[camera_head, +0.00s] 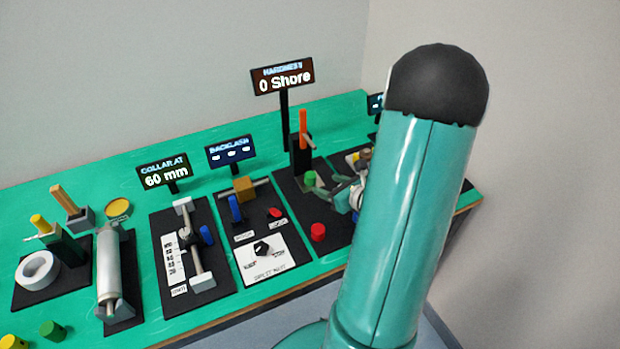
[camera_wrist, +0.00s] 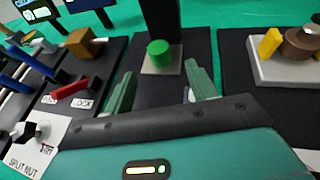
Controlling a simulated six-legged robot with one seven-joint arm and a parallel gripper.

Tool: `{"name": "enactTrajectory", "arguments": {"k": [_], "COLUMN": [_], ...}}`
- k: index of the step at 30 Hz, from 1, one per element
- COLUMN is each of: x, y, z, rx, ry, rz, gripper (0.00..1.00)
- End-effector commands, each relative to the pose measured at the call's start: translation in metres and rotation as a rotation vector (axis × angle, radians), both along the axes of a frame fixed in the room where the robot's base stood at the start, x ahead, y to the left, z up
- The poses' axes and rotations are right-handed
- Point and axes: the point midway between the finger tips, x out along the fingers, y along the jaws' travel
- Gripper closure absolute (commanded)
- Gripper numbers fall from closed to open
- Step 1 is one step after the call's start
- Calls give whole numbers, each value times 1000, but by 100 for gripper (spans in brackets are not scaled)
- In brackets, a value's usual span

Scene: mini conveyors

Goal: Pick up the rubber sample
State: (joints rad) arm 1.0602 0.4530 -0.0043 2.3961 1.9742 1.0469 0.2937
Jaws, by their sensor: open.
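A red cylinder (camera_head: 318,232) stands nearer on the same dark base. I cannot tell from looks alone which is the rubber sample. My gripper (camera_wrist: 162,88) is open and empty. Its two fingers point toward the green cylinder, one to each side in the picture, with the cylinder beyond them. In the head view my gripper (camera_head: 347,196) is partly hidden by my arm.
A dark upright post (camera_wrist: 176,18) stands behind the green cylinder, with an orange handle (camera_head: 303,123) on the tester. The split-nut station (camera_head: 265,262) with a red lever (camera_wrist: 70,88) is on the left. A grey block (camera_wrist: 283,62) with yellow and brown parts is on the right.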

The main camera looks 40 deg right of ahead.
Motion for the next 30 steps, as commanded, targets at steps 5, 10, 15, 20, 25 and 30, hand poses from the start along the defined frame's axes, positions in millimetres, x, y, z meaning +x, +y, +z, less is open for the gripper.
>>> {"name": "enactTrajectory", "arguments": {"k": [5, 10, 15, 20, 25, 30], "x": [17, 30, 56, 67, 67, 67], "y": [1, 0, 0, -1, -1, -1], "z": [-6, -9, -17, -22, -21, -21], "rx": [-1, -1, 0, -1, -2, -2], "ry": [1, 0, 0, 1, 0, 0], "rz": [4, 5, 5, 4, 3, 4], "gripper": [43, 43, 43, 43, 43, 76]}}
